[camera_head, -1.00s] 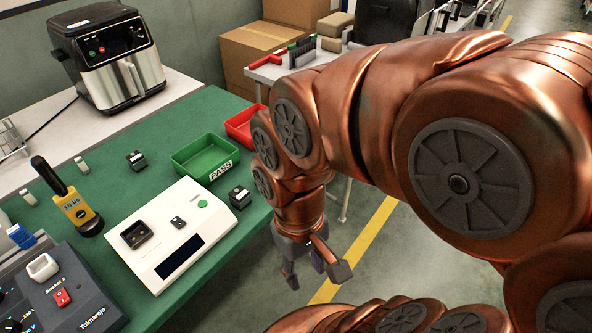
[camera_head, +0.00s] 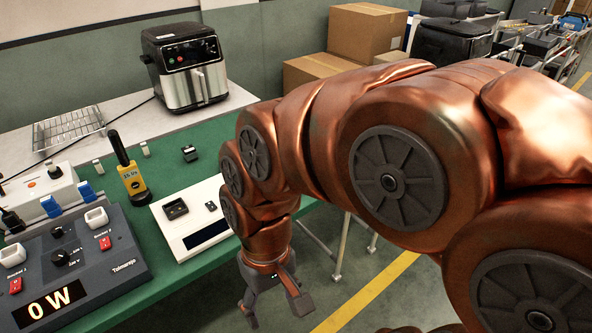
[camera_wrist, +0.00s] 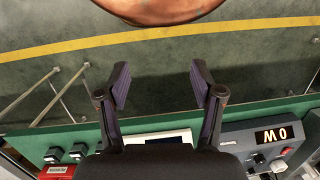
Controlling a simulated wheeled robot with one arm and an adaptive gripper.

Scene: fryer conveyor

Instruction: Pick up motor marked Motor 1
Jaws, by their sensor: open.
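A small dark block with a pale top (camera_head: 190,153), which looks like a motor, stands on the green bench (camera_head: 165,165) in the head view. Several similar dark blocks show at the lower left of the wrist view, one of them here (camera_wrist: 77,152). No marking is readable, so I cannot tell which is Motor 1. My gripper (camera_head: 275,306) hangs beside the bench's front edge, over the floor. It is open and empty, its fingers wide apart in the wrist view (camera_wrist: 161,80). My arm hides part of the bench.
A grey control box (camera_head: 112,262) reading 0 W is at the left front. An air fryer (camera_head: 188,75) and wire rack (camera_head: 68,130) stand behind. Open floor lies at the right.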

